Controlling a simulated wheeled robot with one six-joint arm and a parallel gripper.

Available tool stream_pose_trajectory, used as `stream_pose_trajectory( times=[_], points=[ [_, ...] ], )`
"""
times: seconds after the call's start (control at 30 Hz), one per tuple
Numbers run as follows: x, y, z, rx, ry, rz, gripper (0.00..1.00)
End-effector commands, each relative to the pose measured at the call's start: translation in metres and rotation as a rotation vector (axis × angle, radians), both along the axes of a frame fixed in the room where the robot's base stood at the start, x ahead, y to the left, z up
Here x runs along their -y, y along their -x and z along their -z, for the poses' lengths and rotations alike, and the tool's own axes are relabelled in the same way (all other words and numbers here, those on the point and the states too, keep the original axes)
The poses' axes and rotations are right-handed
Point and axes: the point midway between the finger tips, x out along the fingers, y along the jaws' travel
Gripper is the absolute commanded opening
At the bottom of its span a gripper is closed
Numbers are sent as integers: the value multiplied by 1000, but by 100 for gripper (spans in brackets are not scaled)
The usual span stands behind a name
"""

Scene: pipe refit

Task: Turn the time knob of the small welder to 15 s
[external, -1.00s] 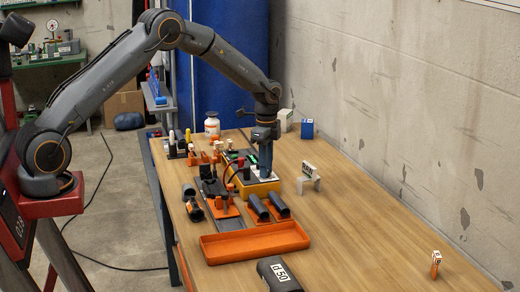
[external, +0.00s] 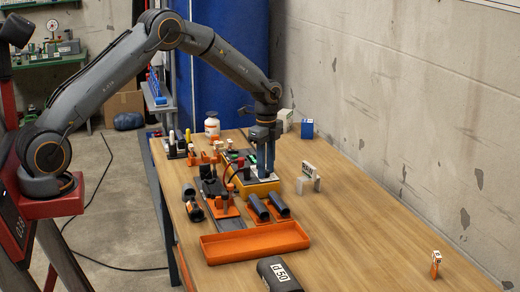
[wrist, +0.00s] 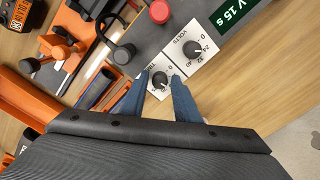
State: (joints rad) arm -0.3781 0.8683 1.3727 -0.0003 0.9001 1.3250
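The knob's pointer is too small to read.
A red button (wrist: 159,11) and a dark cable lie near the knobs. An orange tray (external: 254,242), black pipe pieces (external: 257,207) and a white stand (external: 308,181) surround the welder. The bench's right side is mostly clear.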

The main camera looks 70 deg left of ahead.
Motion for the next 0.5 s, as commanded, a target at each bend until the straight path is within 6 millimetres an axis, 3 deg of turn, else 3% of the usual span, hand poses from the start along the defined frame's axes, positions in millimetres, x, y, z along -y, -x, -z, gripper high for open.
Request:
stream_pose_trajectory(
  times=[0.33, 0.5],
  points=[
    [0, 0, -1, 0, 0, 0, 38],
    [0, -1, -15, 2, -1, -1, 38]
  ],
)
